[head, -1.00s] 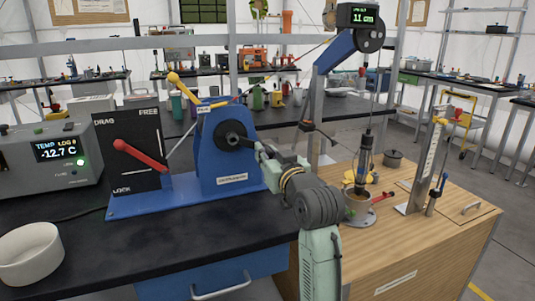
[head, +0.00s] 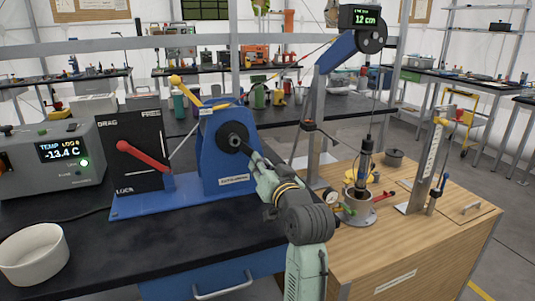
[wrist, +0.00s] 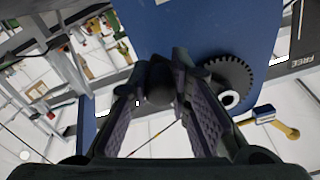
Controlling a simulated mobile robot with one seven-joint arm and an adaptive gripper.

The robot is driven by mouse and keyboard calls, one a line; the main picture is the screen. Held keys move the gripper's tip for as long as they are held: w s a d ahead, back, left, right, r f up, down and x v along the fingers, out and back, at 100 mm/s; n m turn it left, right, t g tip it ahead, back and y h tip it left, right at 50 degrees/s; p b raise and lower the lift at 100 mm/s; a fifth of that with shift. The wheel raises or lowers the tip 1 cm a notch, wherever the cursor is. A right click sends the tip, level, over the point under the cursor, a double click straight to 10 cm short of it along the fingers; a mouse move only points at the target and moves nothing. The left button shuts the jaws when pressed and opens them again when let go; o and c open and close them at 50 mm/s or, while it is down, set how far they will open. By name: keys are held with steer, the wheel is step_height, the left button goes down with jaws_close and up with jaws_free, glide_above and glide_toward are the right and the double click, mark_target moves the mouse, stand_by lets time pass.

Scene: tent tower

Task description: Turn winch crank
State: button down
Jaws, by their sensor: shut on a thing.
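The blue winch (head: 222,178) stands on the dark bench, with a black crank hub (head: 234,142) on its face. My gripper (head: 257,163) is just right of and below the hub. In the wrist view my gripper (wrist: 163,100) has its fingers closed around a dark, round crank handle (wrist: 160,78), partly hidden between them. The toothed black hub (wrist: 230,82) shows to its right. A cable runs from the winch to a blue arm (head: 336,52) with a pulley, whose display (head: 366,17) reads 12 cm. A probe (head: 364,168) hangs below it at a metal cup (head: 358,204).
A black panel (head: 142,165) marked DRAG, FREE and LOCK carries a red lever (head: 142,155). Left of it are a temperature logger (head: 60,152) reading -13.4 °C and a white bowl (head: 34,253). A wooden cabinet (head: 410,240) stands to the right of my arm.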

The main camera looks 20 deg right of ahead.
steer(key=shift+a+f+m, duration=0.15)
steer(key=shift+a+m, duration=0.1)
steer(key=shift+m, duration=0.05)
steer(key=c, duration=1.4)
jaws_free()
steer(key=shift+c, duration=0.2)
steer(key=s, duration=1.2)
steer(key=shift+d, duration=0.25)
